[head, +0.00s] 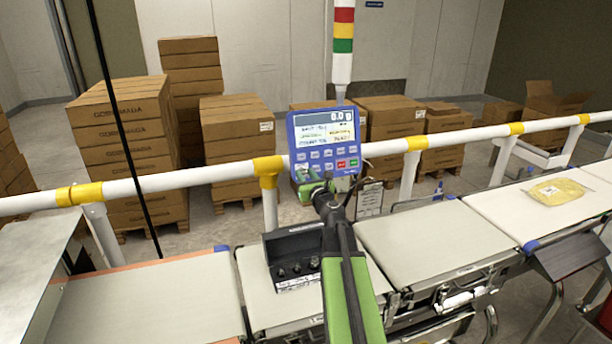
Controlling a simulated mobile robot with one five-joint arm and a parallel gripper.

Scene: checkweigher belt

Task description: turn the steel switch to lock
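My green and black arm reaches up from the bottom of the head view. My gripper (312,183) is at the lower edge of the blue control panel (324,140), seen from behind and small, so I cannot tell whether its fingers are open or touching the panel. A dark box (291,258) with several small dark knobs (297,269) and a white label strip (298,284) sits below and left of the gripper, partly covered by my arm. I cannot make out which part is the steel switch, or its position.
A white rail (200,177) with yellow joints crosses behind the belts. Flat belt sections (431,236) lie left and right of my arm. A yellow bag (555,191) lies on the right belt. Stacked cartons (236,135) stand behind the rail. A signal light (343,40) rises above the panel.

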